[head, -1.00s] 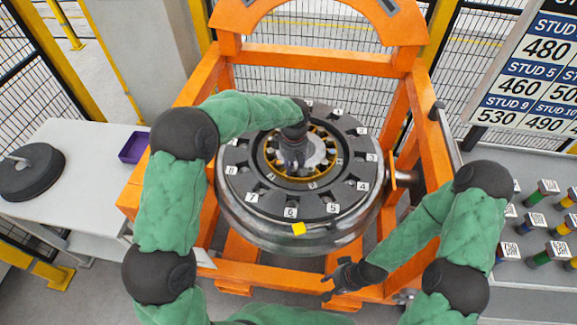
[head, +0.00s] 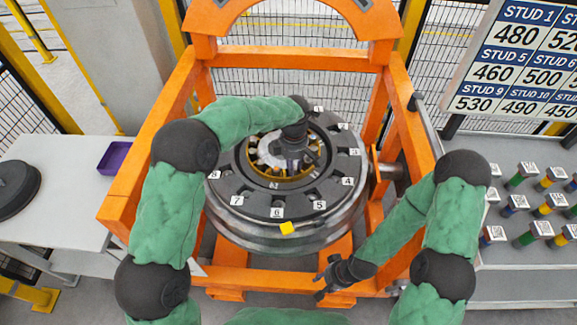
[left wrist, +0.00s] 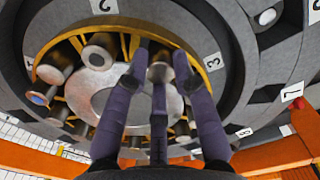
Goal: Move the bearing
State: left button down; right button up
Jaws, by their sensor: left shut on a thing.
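The bearing (head: 262,172), a gold-coloured ring with metal rollers, lies in the centre of the dark numbered wheel disc (head: 237,182). In the left wrist view the bearing's gold cage (left wrist: 72,38) and rollers surround a grey metal centre. My left gripper (head: 295,160) points down over the bearing's right part; its purple fingers (left wrist: 159,66) are around one roller end and shut on the bearing. The arm and fingers hide part of the ring, and the exact contact is hard to see. My right gripper (head: 323,284) is open and empty in front of the wheel, at lower right.
An orange gantry frame (head: 290,58) surrounds the wheel. A grey table with a purple tray (head: 115,157) and a dark disc (head: 14,188) stands left. Labelled studs (head: 522,175) and a number board (head: 505,72) are right.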

pick_arm(q)
jog(key=shift+w+d+n, duration=0.3)
jog(key=shift+d+n, duration=0.35)
jog(key=shift+n, duration=0.05)
dwell(0.3)
jog(key=c, duration=1)
grip_release()
jog(key=shift+d, duration=0.1)
jog(key=shift+r, duration=0.1)
notch_tip(320, 180, up, 12)
